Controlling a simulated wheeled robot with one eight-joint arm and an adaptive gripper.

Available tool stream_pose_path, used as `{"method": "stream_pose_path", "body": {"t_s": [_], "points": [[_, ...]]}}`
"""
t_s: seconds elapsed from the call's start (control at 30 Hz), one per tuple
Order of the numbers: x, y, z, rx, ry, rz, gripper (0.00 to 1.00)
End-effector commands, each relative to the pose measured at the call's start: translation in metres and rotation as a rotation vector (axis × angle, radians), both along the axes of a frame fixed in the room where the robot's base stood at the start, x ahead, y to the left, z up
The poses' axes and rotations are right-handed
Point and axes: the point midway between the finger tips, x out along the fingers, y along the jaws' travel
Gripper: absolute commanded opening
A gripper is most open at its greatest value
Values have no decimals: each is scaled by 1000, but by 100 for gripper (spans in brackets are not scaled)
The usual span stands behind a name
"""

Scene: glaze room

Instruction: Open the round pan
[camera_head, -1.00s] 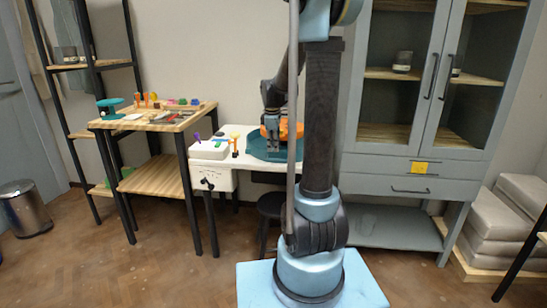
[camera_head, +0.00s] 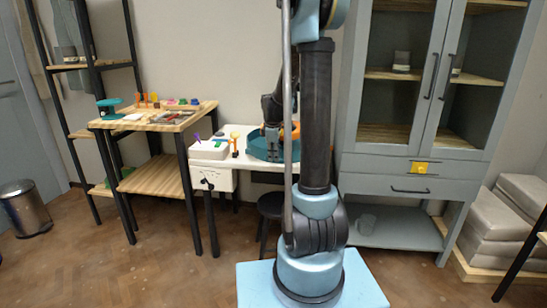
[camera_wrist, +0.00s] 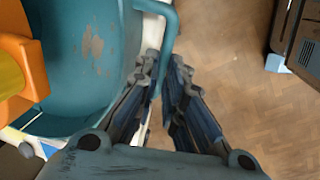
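The round pan (camera_head: 262,146) is teal and stands on the white table, partly hidden behind my arm. In the wrist view the pan (camera_wrist: 85,50) fills the upper left, with a worn patch on its surface. A bent teal handle (camera_wrist: 168,22) sticks out from it on the right. An orange and yellow part (camera_wrist: 22,70) lies at the left edge. My gripper (camera_wrist: 163,64) has its fingertips on either side of the handle's lower end. Only a narrow gap shows between the tips; whether they press on the handle is unclear. My gripper (camera_head: 272,148) also shows small in the head view.
The white table (camera_head: 231,151) also bears a white box (camera_head: 208,150) and small coloured items. A wooden table (camera_head: 180,122) with tools stands to its left. A grey cabinet (camera_head: 420,168) stands to the right. A dark stool (camera_head: 270,205) is under the white table.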

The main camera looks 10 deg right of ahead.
Motion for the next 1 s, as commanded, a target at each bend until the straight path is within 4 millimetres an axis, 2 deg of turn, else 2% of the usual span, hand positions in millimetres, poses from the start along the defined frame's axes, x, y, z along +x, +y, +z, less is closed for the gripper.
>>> {"method": "stream_pose_path", "body": {"t_s": [0.2,0.37,0.8,1.0], "points": [[-1,1,0,0,-1,0,0],[-16,5,0,0,-1,0,0],[-100,33,0,0,-1,3,0],[-131,43,0,-1,-1,2,0]]}}
